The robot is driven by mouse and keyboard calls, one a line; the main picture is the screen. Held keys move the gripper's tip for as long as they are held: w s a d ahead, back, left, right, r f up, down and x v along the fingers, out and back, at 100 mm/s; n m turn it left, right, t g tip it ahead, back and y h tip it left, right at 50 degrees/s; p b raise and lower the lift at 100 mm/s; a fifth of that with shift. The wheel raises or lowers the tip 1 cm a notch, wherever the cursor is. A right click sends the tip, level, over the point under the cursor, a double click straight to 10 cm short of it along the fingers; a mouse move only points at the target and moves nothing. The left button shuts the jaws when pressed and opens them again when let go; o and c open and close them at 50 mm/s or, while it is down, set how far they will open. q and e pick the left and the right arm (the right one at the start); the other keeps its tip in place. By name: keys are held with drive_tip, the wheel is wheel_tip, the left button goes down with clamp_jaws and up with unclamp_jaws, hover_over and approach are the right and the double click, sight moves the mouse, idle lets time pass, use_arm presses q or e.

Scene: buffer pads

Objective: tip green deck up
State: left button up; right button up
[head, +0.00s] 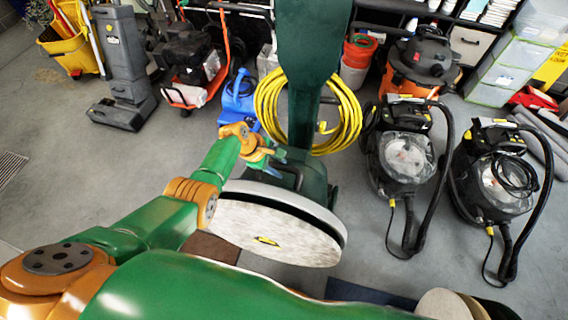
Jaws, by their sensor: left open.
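The buffer's dark green deck (318,185) stands tilted in the middle of the head view. The worn, pale round pad (270,230) faces me, with a small yellow and black mark on it and a grey rim above. A dark green column (313,60) rises behind the deck, with a coiled yellow cable (348,110) on it. My left gripper (264,156) is open just above the deck's upper left side, by a dark handle-like part. I cannot tell whether it touches the deck. My right gripper is not in view.
Two black vacuums (402,160) stand at right, and an orange vacuum (420,62) behind. A grey machine (122,70) and yellow mop bucket (68,50) stand at left. More round pads (443,306) lie at the lower right. The floor at left is clear.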

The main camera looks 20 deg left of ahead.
use_arm(q)
drive_tip(key=v, duration=0.3)
drive_tip(key=shift+p, duration=0.4)
drive_tip(key=shift+s, duration=0.1)
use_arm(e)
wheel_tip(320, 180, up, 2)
use_arm(q)
drive_tip(key=shift+f, duration=0.1)
drive_tip(key=shift+w+a+r+p, duration=0.25)
drive_tip(key=shift+r+p, duration=0.15)
drive_tip(key=shift+r, duration=0.3)
drive_tip(key=shift+w+a+r+p, duration=0.2)
drive_tip(key=shift+r+p, duration=0.15)
drive_tip(key=shift+r, duration=0.3)
drive_tip(key=shift+w+a+r+p, duration=0.2)
drive_tip(key=shift+a+r+p, duration=0.2)
drive_tip(key=shift+r, duration=0.35)
drive_tip(key=shift+w+a+r+p, duration=0.25)
drive_tip(key=shift+r+p, duration=0.2)
drive_tip(key=shift+r, duration=0.35)
drive_tip(key=shift+w+a+r+p, duration=0.15)
drive_tip(key=shift+a+r+p, duration=0.25)
drive_tip(key=shift+r, duration=0.35)
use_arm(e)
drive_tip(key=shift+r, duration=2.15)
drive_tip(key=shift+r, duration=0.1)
